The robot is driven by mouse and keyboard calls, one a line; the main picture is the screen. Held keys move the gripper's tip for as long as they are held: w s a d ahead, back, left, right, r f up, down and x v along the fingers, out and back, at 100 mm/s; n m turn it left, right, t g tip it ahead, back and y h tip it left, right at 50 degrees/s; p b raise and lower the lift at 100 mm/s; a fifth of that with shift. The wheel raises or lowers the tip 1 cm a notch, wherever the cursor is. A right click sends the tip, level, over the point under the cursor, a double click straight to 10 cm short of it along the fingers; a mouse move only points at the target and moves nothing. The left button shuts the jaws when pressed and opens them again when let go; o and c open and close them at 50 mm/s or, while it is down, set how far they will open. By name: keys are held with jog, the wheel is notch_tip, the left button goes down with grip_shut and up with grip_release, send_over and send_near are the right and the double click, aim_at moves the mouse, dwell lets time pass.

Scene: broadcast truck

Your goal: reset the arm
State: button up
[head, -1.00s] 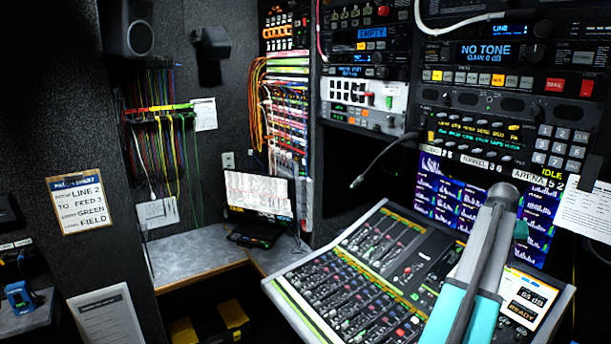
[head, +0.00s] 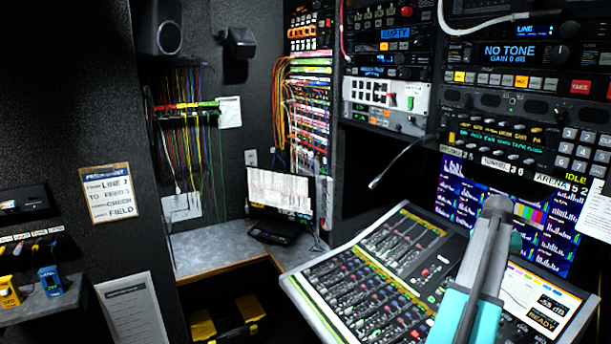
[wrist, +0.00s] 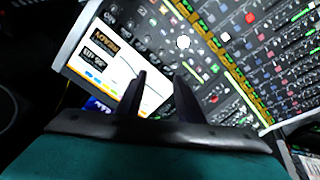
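My arm reaches up from the lower right of the head view, in front of the mixing console (head: 362,293). My gripper shows in the wrist view (wrist: 160,82) as two dark fingers. The fingers stand apart with a gap between them, and nothing is held there. In the wrist view the console (wrist: 225,60) and its small lit screen (wrist: 112,58) lie beyond the fingertips. The fingertips are not clearly visible in the head view. I cannot tell the distance from the fingers to the console.
A rack with a "NO TONE" display (head: 508,51) and a monitor (head: 455,195) stand behind the console. A gooseneck microphone (head: 392,163) sticks out left of them. A laptop (head: 279,190) sits on the corner desk (head: 210,249). A shelf (head: 45,300) with blue and yellow devices is at left.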

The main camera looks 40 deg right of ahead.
jog(key=w+a+f+n+y, duration=0.1)
jog(key=w+a+f+n, duration=0.1)
jog(key=w+a+f, duration=0.5)
jog(key=w+a+f+n+t, duration=0.1)
jog(key=w+a+f, duration=0.2)
jog(key=w+a, duration=0.8)
jog(key=w+a+f+n+y, duration=0.15)
jog(key=w+a+f, duration=0.4)
jog(key=w, duration=0.65)
jog(key=w+a+f+n, duration=0.2)
jog(key=w+a+f, duration=0.15)
jog(key=a, duration=0.85)
jog(key=w+a+f+n+y, duration=0.1)
jog(key=w+a+f+n, duration=0.3)
jog(key=a, duration=0.8)
jog(key=w+a+f, duration=0.3)
jog(key=a+f, duration=0.2)
jog(key=a, duration=0.7)
jog(key=s+a+f+n, duration=0.1)
jog(key=s+a+f, duration=0.15)
jog(key=a, duration=0.65)
jog(key=s+a+f+n, duration=0.2)
jog(key=a+f, duration=0.1)
jog(key=a, duration=0.6)
jog(key=s+f+g+b, duration=0.6)
jog(key=s+f+b, duration=0.4)
jog(key=s+f, duration=1.6)
notch_tip(320, 180, down, 3)
jog(key=shift+y, duration=0.35)
